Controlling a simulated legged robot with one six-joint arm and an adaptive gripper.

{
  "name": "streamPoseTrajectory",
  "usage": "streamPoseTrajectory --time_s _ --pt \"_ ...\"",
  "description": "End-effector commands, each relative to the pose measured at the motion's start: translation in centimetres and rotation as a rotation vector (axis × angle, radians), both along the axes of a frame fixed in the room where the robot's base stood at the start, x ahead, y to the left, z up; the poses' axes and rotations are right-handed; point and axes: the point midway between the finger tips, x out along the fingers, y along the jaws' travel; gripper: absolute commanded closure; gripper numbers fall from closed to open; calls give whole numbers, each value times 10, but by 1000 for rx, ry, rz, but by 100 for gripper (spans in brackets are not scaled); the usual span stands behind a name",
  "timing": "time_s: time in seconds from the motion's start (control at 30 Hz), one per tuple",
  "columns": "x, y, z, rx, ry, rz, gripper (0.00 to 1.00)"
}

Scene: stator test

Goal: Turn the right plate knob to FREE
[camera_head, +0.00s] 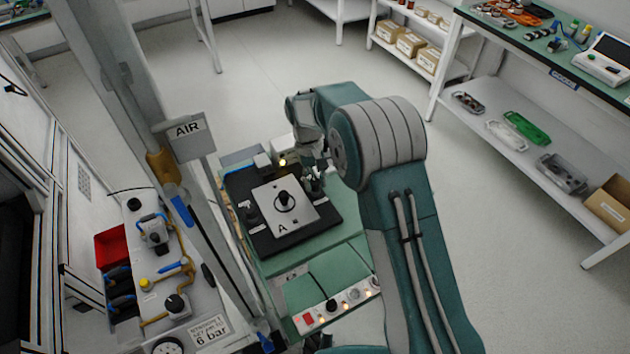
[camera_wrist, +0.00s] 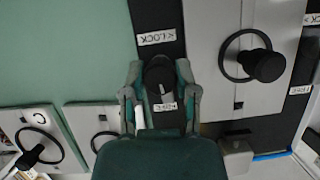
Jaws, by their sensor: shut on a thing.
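The right plate knob (camera_wrist: 160,76) is a black knob between two labels in the wrist view. The LOCK label (camera_wrist: 156,37) is above it and the FREE label (camera_wrist: 166,106) below it. A small pale mark shows on the knob's lower part; its exact direction is hard to read. My gripper (camera_wrist: 158,70) is shut on this knob, one finger on each side. In the head view my gripper (camera_head: 316,178) is at the right edge of the black base; the arm and fingers mostly hide the knob there. Grey plate A (camera_head: 300,222) lies on the base.
Plate A carries a black upright post (camera_wrist: 268,66) beside my gripper. In the head view, the other plate knob (camera_head: 250,212) stands on the left edge. A control panel with lit buttons (camera_head: 335,306) is in front. An AIR post (camera_head: 186,138) rises at left.

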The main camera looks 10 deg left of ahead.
Motion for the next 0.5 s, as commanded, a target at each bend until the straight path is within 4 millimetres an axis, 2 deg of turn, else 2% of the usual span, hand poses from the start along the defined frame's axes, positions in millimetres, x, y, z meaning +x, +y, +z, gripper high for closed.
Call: streamPoseTrajectory --time_s 0.47,0.5 --pt "1 1 -1 4 -5 -17 100" --pt "1 1 -1 3 -5 -15 56"
